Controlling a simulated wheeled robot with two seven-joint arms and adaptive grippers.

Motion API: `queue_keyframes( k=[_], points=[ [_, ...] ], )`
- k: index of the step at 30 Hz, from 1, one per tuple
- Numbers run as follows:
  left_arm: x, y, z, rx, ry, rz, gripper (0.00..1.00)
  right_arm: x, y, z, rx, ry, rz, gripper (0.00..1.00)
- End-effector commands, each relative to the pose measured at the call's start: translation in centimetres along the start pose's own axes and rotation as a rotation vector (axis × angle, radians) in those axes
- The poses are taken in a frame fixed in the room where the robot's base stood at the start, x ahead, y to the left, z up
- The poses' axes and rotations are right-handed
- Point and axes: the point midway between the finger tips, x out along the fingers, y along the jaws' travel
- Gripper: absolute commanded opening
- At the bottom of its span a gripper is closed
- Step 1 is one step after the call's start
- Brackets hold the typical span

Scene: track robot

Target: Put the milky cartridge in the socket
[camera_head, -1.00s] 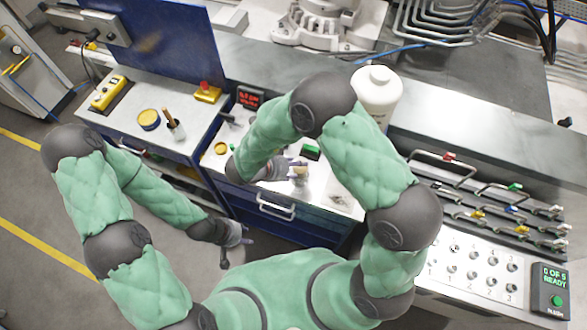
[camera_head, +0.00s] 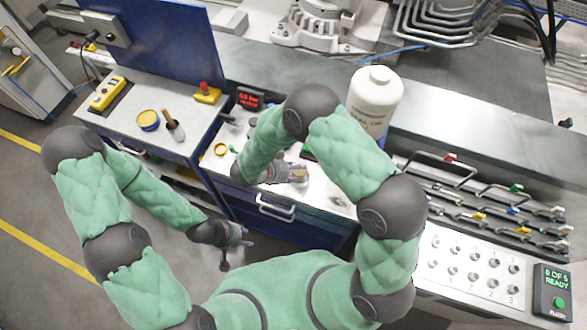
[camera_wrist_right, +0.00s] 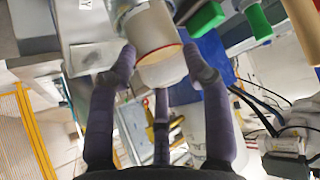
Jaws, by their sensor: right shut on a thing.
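My right gripper (camera_head: 299,174) is over the bench in the head view. In the right wrist view its fingers (camera_wrist_right: 160,85) close around a pale, milky cylinder (camera_wrist_right: 162,68), which I take to be the cartridge. A cream cylindrical section (camera_wrist_right: 150,28) with an orange-red rim lies directly beyond it. I cannot tell whether that is part of the cartridge or a separate fitting. I cannot make out the socket for certain. My left gripper (camera_head: 236,246) hangs low at the left, open and empty, away from the bench.
A large white bottle (camera_head: 375,98) stands behind my right arm. A yellow-lidded tin (camera_head: 148,120) and a brush pot (camera_head: 175,131) stand on the left bench. A red display (camera_head: 250,97) is at the back. A panel with several numbered holes (camera_head: 473,262) is at right.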

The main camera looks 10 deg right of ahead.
Motion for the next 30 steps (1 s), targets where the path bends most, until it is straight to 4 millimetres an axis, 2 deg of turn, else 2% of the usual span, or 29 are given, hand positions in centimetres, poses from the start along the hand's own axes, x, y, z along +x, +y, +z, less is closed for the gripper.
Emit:
queue_keyframes(
  k=[2, 3, 4, 5, 18, 23, 30],
  points=[
    [0.1, 0.0, 0.0, 0.000, 0.000, 0.000, 0.40, 0.2, 0.0, 0.2, -0.001, 0.000, 0.000, 0.00],
    [0.0, 0.0, 0.0, 0.000, 0.000, 0.000, 0.40, 0.1, 0.0, 0.1, 0.000, 0.000, 0.000, 0.61],
    [0.0, 0.0, 0.0, 0.000, 0.000, 0.000, 0.40, 0.1, 0.0, 0.1, 0.000, 0.000, 0.000, 0.69],
    [0.0, 0.0, 0.0, 0.000, 0.000, 0.000, 0.40, 0.1, 0.0, 0.1, 0.000, 0.000, 0.000, 0.74],
    [-0.1, 0.0, 0.0, 0.000, 0.000, 0.000, 0.40, -0.4, 0.0, -0.3, 0.001, 0.000, -0.001, 0.74],
    [-0.3, 0.1, 0.0, 0.000, 0.000, 0.000, 0.40, -2.8, -0.1, -0.2, -0.001, 0.000, -0.005, 0.74],
    [-0.6, 0.2, 0.0, 0.000, 0.000, 0.000, 0.40, -7.7, -0.1, -0.2, 0.000, 0.000, -0.005, 0.74]
  ],
)
